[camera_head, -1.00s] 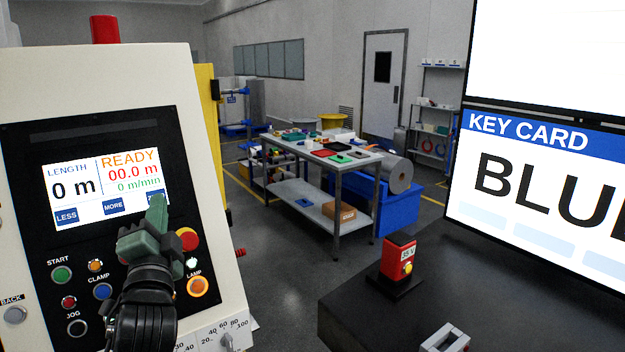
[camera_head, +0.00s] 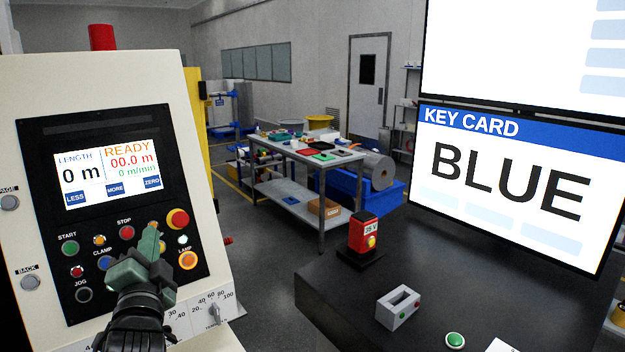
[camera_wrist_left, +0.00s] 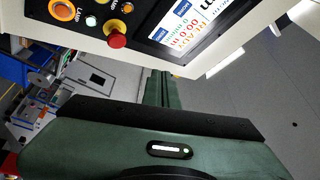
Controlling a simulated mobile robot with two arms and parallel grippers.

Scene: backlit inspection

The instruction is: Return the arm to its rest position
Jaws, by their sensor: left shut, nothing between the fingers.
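My left gripper (camera_head: 149,243) is shut and empty. In the head view it stands in front of the lower part of the control panel (camera_head: 205,190), below the screen (camera_head: 105,172), and hides part of the buttons there. The screen reads READY, LENGTH 0 m, 00.0 m. In the left wrist view my green gripper (camera_wrist_left: 165,90) points away from the camera, with the screen (camera_wrist_left: 180,30) and the red knob (camera_wrist_left: 115,38) beyond it. I cannot tell its exact gap from the panel. My right gripper is not in view.
A large monitor (camera_head: 510,185) reads KEY CARD BLUE. A worktable (camera_head: 300,158) stands behind, with open floor before it.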

